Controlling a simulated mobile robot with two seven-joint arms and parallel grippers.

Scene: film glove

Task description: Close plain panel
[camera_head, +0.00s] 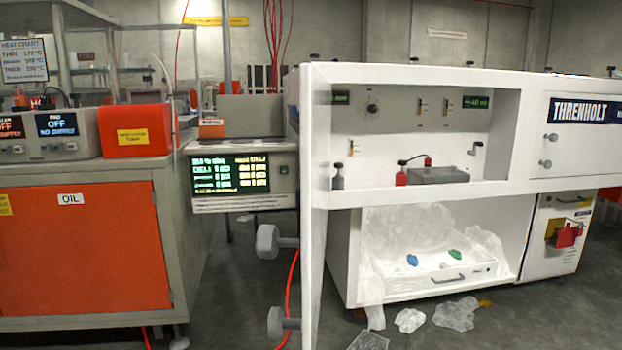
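The plain panel (310,230) is a white, unmarked door, swung open from the left part of the white cabinet (420,78). It stands out towards me and shows nearly edge-on, running down past the bottom of the picture. Two grey knobs, an upper one (267,241) and a lower one (276,322), stick out to the left from its outer face. Neither of my grippers is in view.
A shut panel marked THRENHOLT (585,140) is at the right. Below, an open drawer (440,280) holds plastic film, and film scraps (455,313) lie on the floor. An orange-doored OIL cabinet (80,250) and a screen unit (240,175) stand left. A red cable hangs near the knobs.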

